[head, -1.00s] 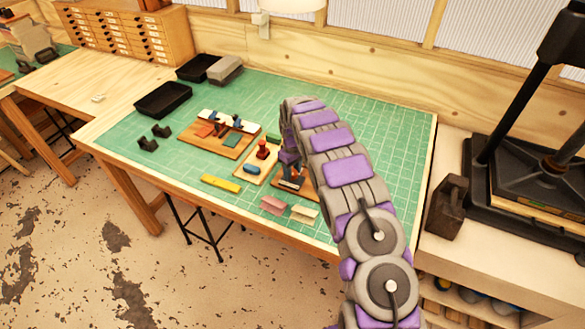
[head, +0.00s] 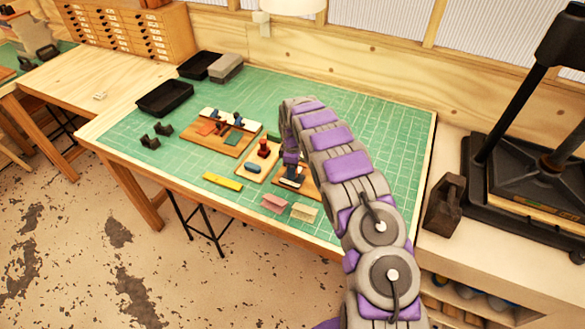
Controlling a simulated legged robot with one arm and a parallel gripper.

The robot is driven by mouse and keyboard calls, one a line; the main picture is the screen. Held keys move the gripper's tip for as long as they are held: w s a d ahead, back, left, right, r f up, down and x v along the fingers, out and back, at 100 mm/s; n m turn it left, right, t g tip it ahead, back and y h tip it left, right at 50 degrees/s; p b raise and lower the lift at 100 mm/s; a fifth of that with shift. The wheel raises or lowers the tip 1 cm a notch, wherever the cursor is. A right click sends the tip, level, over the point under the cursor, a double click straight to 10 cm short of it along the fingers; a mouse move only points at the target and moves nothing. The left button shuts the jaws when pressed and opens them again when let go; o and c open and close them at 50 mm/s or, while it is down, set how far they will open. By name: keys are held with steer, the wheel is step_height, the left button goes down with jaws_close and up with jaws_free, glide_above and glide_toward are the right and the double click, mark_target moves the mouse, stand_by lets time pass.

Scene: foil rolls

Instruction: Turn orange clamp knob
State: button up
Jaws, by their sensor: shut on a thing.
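My arm curves over the green work mat and down to a small wooden board (head: 307,191) near the mat's front edge. My gripper (head: 291,173) is at the low end of the arm, small and partly covered by it, right at the dark clamp on this board. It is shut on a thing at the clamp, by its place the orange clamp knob. The knob itself is mostly hidden, so its turn angle cannot be told. A blue and white part (head: 291,182) shows just below the gripper.
Left of the gripper is a board with a red part (head: 264,149) and a blue roll (head: 252,168). A larger board (head: 225,148) lies beyond. A yellow bar (head: 222,181), a pink block (head: 274,202) and a cream block (head: 304,212) lie in front. A black press (head: 520,190) stands right.

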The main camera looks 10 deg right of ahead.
steer(key=shift+w+r, duration=0.15)
steer(key=shift+w, duration=0.05)
steer(key=o, duration=1.1)
steer(key=shift+s, duration=0.1)
steer(key=shift+c, duration=0.2)
step_height(320, 180, up, 17)
steer(key=shift+w, duration=0.25)
